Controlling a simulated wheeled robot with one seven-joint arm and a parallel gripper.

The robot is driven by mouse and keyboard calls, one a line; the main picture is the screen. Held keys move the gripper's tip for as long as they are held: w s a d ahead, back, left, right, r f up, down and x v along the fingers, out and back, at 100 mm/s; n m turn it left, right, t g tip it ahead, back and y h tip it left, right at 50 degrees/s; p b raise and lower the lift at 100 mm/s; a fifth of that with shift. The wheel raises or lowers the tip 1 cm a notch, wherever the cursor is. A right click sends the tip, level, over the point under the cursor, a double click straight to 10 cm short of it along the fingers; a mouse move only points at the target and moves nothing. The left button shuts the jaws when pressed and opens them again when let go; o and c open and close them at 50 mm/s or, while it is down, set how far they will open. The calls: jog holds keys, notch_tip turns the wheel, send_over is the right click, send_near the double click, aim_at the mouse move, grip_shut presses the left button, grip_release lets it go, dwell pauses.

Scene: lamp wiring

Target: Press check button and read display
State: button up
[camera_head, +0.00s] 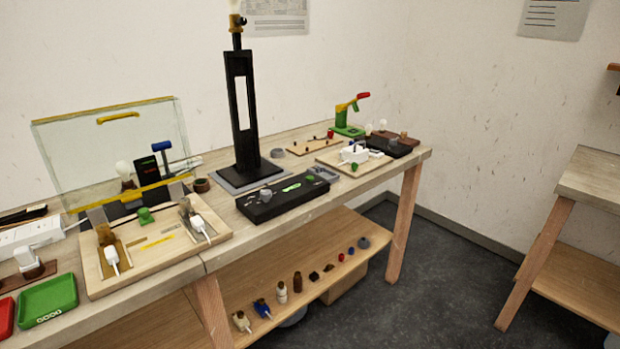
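A long black box (258,209) lies at the front of the workbench, right of the lamp base. A grey knob-like part (265,195), a bright green strip (291,187) and a round green part (310,178) show on its top. A wooden board (107,284) to the left carries a green button-like block (145,215) between two fixtures with white plugs. A small dark panel (147,166) with coloured marks stands behind that board. I cannot tell which part is the check button or the display, and no reading is legible. My gripper is not in view.
A tall black lamp (240,110) stands upright behind the black box. A clear hinged cover (75,150) stands raised at left. Green (48,300) and red trays sit front left. A green clamp (348,130) stands back right. Small parts line the lower shelf (340,275). Dark floor (440,260) is open at right.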

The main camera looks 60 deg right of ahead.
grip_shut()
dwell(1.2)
